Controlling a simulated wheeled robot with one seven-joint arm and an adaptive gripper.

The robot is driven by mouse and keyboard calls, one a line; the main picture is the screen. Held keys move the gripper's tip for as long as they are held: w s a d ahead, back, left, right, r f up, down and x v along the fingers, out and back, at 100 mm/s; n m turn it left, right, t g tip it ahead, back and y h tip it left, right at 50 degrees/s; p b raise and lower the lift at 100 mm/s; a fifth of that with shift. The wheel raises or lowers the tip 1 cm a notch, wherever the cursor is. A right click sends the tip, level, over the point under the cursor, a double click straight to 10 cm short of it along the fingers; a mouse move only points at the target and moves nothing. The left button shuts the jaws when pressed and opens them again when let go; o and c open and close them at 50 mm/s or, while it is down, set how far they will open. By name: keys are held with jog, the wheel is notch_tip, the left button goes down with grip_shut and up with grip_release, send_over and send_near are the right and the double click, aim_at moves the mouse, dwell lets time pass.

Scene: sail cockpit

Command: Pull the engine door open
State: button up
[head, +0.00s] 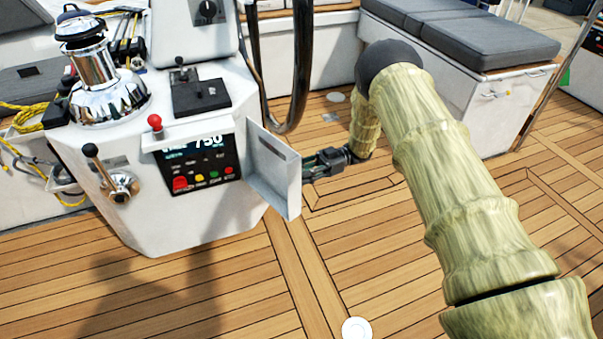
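The engine door (267,168) is a light grey panel on the side of the white cockpit console (155,225). It stands swung out from the console, to the right of the dark engine panel (205,172), whose display and coloured buttons are uncovered. My gripper (309,167) is at the door's outer right edge, on the far side from the engine panel. Its fingertips are small and partly hidden by the door, so I cannot tell whether they touch or hold it.
A red-knobbed lever (155,122) and a lever with a black knob (91,151) stick out near the panel. A dark curved wheel rim (301,60) rises behind the door. A cushioned bench (487,40) stands at the upper right.

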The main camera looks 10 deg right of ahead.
jog(key=shift+d, duration=0.35)
jog(key=shift+d, duration=0.1)
jog(key=v, duration=1.1)
jog(key=shift+d, duration=0.4)
jog(key=shift+a+f, duration=0.1)
jog(key=shift+f, duration=0.05)
